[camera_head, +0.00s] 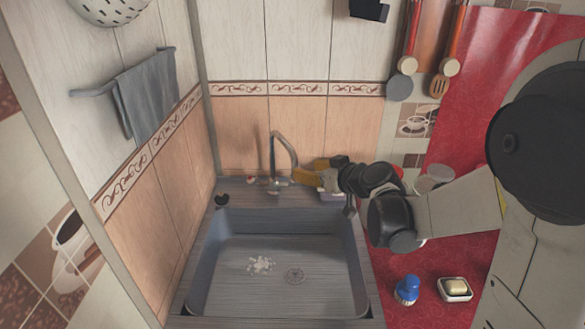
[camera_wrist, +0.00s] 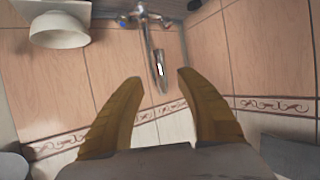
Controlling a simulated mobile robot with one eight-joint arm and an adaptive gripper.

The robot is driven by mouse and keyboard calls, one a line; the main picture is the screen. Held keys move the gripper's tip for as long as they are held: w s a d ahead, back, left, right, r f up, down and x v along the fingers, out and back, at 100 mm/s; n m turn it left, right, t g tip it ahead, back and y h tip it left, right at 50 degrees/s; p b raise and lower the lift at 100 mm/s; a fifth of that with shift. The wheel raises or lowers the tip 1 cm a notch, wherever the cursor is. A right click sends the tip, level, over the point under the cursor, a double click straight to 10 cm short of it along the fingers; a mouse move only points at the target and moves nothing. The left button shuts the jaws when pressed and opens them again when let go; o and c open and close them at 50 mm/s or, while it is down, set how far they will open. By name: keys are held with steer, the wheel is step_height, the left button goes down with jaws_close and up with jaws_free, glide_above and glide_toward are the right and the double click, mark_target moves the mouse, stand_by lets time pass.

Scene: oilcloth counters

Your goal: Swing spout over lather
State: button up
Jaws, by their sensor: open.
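A metal tap (camera_head: 273,160) stands at the back of the sink, its thin spout (camera_head: 287,147) arching up and over to the right. White lather (camera_head: 262,265) lies on the sink floor, left of the drain and well below the spout. My gripper (camera_head: 303,177) has yellow fingers and is just right of the tap, near the spout's end. In the wrist view my gripper (camera_wrist: 160,81) is open, with the spout (camera_wrist: 160,70) showing between its fingertips. Whether a finger touches the spout cannot be told.
The grey sink (camera_head: 205,260) is otherwise empty around its drain (camera_head: 294,275). A blue-topped brush (camera_head: 407,288) and a soap dish (camera_head: 441,284) lie on the red counter at right. A grey towel (camera_head: 147,95) hangs on the left wall. Utensils (camera_head: 408,65) hang at the back.

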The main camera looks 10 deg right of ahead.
mark_target(295, 167)
steer(key=b+x, duration=0.1)
steer(key=x, duration=0.5)
steer(key=shift+w+a+f, duration=0.15)
steer(key=shift+w, duration=0.1)
jaws_close()
